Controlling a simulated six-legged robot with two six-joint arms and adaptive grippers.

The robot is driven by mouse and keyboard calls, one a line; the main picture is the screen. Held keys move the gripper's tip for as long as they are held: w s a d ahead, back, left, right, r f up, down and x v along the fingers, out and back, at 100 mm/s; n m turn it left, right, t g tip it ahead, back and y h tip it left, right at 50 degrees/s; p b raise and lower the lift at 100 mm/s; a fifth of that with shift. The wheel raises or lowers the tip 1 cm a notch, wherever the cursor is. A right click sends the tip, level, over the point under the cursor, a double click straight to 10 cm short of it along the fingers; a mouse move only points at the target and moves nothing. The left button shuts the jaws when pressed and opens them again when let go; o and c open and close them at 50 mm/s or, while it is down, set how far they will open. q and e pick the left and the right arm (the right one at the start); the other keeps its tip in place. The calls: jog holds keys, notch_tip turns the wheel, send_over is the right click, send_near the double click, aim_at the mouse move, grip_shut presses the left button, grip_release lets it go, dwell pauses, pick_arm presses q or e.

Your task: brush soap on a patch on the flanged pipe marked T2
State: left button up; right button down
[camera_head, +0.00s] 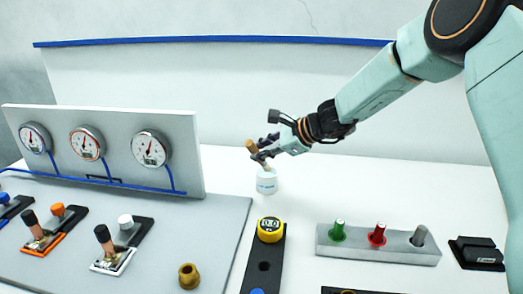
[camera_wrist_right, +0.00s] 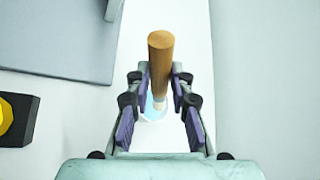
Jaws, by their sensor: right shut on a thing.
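My right gripper (camera_head: 262,151) is shut on the wooden handle of a brush (camera_head: 251,146). It holds the brush above a small white pot (camera_head: 267,184) with a label, which stands on the table. In the right wrist view the round brush handle (camera_wrist_right: 161,55) sits between the purple-padded fingers of my right gripper (camera_wrist_right: 160,78). The pot (camera_wrist_right: 150,113) shows below, partly hidden by the brush and fingers. The brush's lower end is at or in the pot's mouth; I cannot tell how deep. I cannot make out a flanged pipe marked T2. My left gripper is not in view.
A panel with three gauges (camera_head: 150,148) stands at the left, with lever valves (camera_head: 112,250) before it. A brass fitting (camera_head: 189,276), a yellow-topped gauge (camera_head: 269,229), a grey block with colored plugs (camera_head: 350,246) and a black box (camera_head: 477,252) are in front. The table around the pot is clear.

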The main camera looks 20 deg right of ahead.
jog(key=shift+f+b, duration=0.95)
jog(key=shift+b, duration=0.05)
dwell(1.0)
jog(key=shift+r, duration=0.1)
dwell(0.5)
notch_tip(320, 180, up, 7)
jog(key=p, duration=0.5)
jog(key=shift+p, duration=0.3)
dwell(0.4)
jog(key=shift+s, duration=0.1)
